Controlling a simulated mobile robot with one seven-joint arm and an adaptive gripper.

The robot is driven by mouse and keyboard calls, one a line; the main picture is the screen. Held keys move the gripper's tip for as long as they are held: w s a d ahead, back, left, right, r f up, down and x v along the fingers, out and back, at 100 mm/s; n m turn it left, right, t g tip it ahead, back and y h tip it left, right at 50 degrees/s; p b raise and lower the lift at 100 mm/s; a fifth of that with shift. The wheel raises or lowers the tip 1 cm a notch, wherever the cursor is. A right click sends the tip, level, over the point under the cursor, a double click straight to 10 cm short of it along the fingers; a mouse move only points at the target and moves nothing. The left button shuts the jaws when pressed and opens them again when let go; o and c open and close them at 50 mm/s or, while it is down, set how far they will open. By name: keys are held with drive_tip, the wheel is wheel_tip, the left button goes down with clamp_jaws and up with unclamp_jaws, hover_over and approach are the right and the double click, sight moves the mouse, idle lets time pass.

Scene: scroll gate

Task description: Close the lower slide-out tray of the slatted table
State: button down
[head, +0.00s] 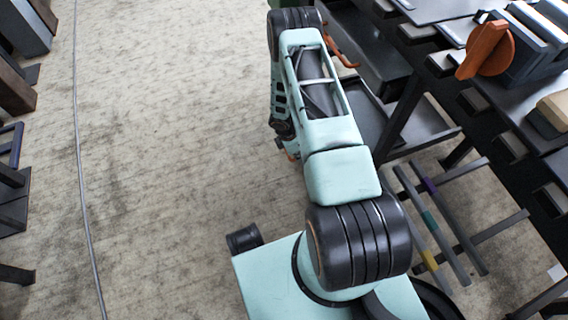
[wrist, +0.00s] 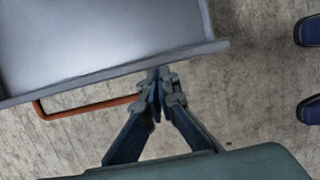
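The slatted table (head: 470,95) stands at the right in the head view, dark with gaps between its slats. Under it a dark upper drawer (head: 365,55) with an orange handle (head: 342,50) sticks out, and a grey lower tray (head: 425,125) shows below, partly hidden by my arm. In the wrist view a grey tray (wrist: 100,40) with an orange bar handle (wrist: 90,108) fills the upper left. My gripper (wrist: 160,76) has its fingertips together at the tray's front edge, right of the handle, holding nothing visible. I cannot tell whether they touch the edge. The head view mostly hides the gripper behind my arm.
On the table are an orange knob (head: 487,48) on a grey device and a beige block (head: 552,112). A low rack (head: 440,220) with coloured bands stands below. A cable (head: 80,150) runs along the floor at left. The floor between is clear.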

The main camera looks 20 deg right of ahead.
drive_tip(key=d+b, duration=0.2)
drive_tip(key=d, duration=1.3)
drive_tip(key=shift+d+f, duration=0.1)
drive_tip(key=shift+d, duration=0.9)
